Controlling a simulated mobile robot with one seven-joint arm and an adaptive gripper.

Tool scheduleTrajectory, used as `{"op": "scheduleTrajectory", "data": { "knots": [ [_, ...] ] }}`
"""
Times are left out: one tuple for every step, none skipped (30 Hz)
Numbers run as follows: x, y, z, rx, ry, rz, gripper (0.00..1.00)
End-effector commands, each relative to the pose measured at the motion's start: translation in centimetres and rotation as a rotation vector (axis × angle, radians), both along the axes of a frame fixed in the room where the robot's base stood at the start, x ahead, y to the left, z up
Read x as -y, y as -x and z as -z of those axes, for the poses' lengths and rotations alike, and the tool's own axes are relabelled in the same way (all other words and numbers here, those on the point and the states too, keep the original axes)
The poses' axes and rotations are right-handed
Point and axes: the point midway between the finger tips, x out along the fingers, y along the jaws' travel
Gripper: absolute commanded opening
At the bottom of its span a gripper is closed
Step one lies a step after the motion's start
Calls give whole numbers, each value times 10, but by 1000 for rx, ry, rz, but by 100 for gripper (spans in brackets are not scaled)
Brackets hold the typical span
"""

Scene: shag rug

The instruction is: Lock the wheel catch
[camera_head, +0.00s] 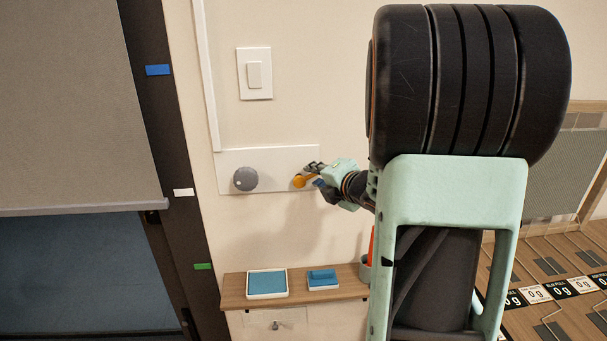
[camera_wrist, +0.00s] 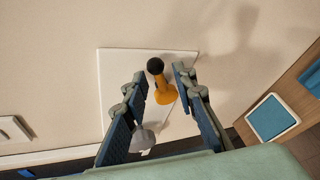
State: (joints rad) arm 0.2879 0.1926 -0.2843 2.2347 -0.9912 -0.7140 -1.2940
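A white wall plate (camera_head: 275,186) carries a round grey knob (camera_head: 245,179) and, to its right, an orange lever (camera_head: 299,182). No label shows which part is the wheel catch. In the wrist view the orange lever (camera_wrist: 163,92) has a dark round end and stands between my two fingers. The grey knob (camera_wrist: 143,138) lies farther down, partly behind the left finger. My gripper (camera_head: 313,172) is at the lever, its fingers (camera_wrist: 161,74) apart on either side with gaps. It hides part of the lever in the head view.
A light switch (camera_head: 254,74) is above the plate. A wooden shelf (camera_head: 238,289) below holds a blue-topped tray (camera_head: 267,283) and a smaller blue item (camera_head: 322,279). A dark frame and grey shutter (camera_head: 70,100) stand left. My arm blocks much of the right side.

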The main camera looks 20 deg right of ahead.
Motion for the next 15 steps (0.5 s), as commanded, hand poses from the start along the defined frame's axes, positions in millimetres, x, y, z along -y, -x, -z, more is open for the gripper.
{"op": "scheduleTrajectory", "data": {
  "knots": [
    [0,-3,1,0,0,0,25],
    [0,-4,2,0,0,0,25],
    [0,-5,2,0,0,0,25],
    [-1,-6,2,0,0,0,25],
    [-1,-6,2,0,0,0,25],
    [-1,-6,2,0,0,0,25],
    [-1,-6,2,0,0,0,25],
    [-1,-6,2,0,0,0,25],
    [-1,-6,2,0,0,0,25],
    [-1,-6,2,0,0,0,25],
    [-1,-6,2,0,0,0,25],
    [-1,-6,2,0,0,0,23],
    [-1,-6,2,0,0,0,20],
    [-1,-6,2,0,0,0,17],
    [-1,-6,2,0,0,0,12]
  ]
}}
